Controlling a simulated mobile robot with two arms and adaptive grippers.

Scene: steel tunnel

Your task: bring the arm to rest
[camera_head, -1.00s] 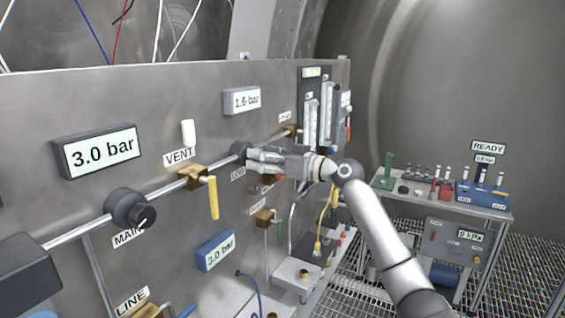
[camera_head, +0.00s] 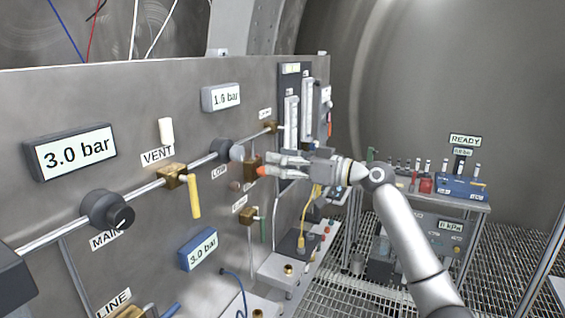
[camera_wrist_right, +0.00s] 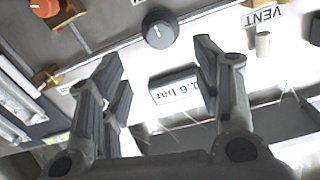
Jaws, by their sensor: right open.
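My right gripper (camera_head: 285,166) is in front of the panel, just right of the round regulator knob on the pipe. In the right wrist view its two fingers (camera_wrist_right: 160,85) are spread apart with nothing between them. The grey regulator knob (camera_wrist_right: 160,28) shows beyond the fingertips there, apart from them; in the head view it is the dark knob (camera_head: 222,150) with a lighter front. My right arm (camera_head: 405,230) reaches in from the lower right. My left gripper is not in view.
The steel panel (camera_head: 110,95) carries a 3.0 bar display (camera_head: 72,151), a 1.6 bar display (camera_head: 221,97), a MAIN knob (camera_head: 108,210) and a yellow-handled vent valve (camera_head: 194,197). A cart (camera_head: 470,205) with a blue rack (camera_head: 462,187) stands at the right. Grating floor lies between.

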